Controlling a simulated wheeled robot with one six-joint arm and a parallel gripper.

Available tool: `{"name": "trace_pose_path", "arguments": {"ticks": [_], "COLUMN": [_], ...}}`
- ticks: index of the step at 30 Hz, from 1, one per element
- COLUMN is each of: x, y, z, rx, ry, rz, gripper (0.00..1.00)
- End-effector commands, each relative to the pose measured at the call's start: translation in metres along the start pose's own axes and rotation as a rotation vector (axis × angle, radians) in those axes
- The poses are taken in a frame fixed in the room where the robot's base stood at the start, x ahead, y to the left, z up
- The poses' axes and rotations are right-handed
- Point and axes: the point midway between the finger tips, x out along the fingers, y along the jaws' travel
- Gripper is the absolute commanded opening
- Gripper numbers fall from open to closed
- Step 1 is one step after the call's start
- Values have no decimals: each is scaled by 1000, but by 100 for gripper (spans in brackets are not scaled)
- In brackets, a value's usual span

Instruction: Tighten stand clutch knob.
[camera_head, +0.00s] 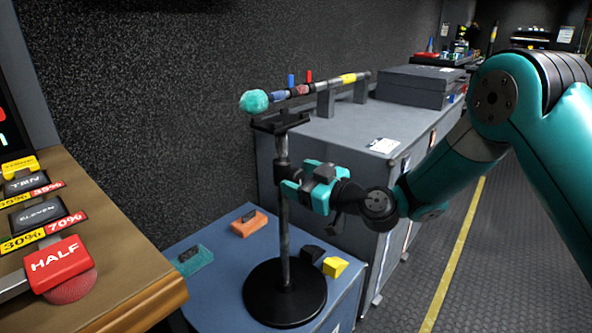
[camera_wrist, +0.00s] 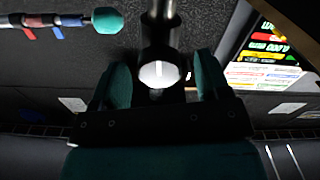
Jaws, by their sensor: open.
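The microphone stand (camera_head: 283,240) stands upright on its round black base (camera_head: 262,300), with a dark plate (camera_head: 280,122) at its top. In the wrist view its pole (camera_wrist: 160,28) runs up from the clutch knob (camera_wrist: 158,74). The knob's round pale face carries a light line and faces the wrist camera. My gripper (camera_head: 288,188) is at the pole partway up. In the wrist view its open teal fingers (camera_wrist: 163,84) lie on either side of the knob, with gaps visible. Contact cannot be told. In the head view the gripper hides the knob.
A boom pole (camera_head: 320,88) with a teal foam tip (camera_head: 254,101) lies above the stand top and grey case (camera_head: 390,125). The blue case top (camera_head: 222,282) holds orange (camera_head: 249,223), teal (camera_head: 192,259) and yellow (camera_head: 334,267) blocks. A wooden desk (camera_head: 120,265) is at left.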

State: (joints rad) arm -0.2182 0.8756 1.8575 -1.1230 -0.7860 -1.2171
Motion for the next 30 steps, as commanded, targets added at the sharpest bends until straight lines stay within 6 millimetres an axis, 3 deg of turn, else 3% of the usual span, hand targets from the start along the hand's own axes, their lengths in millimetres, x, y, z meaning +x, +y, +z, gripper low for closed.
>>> {"name": "trace_pose_path", "arguments": {"ticks": [4, 13, 14, 20, 26, 30], "x": [12, 14, 14, 14, 14, 14], "y": [0, 0, 0, 0, 0, 0], "z": [0, 0, 0, 0, 1, 2], "rx": [-1, 1, 1, 0, 40, 183], "ry": [0, 0, 0, 0, 0, -1], "rz": [0, 1, 1, 1, 1, 1], "gripper": [70, 70, 67, 21, 20, 20]}}
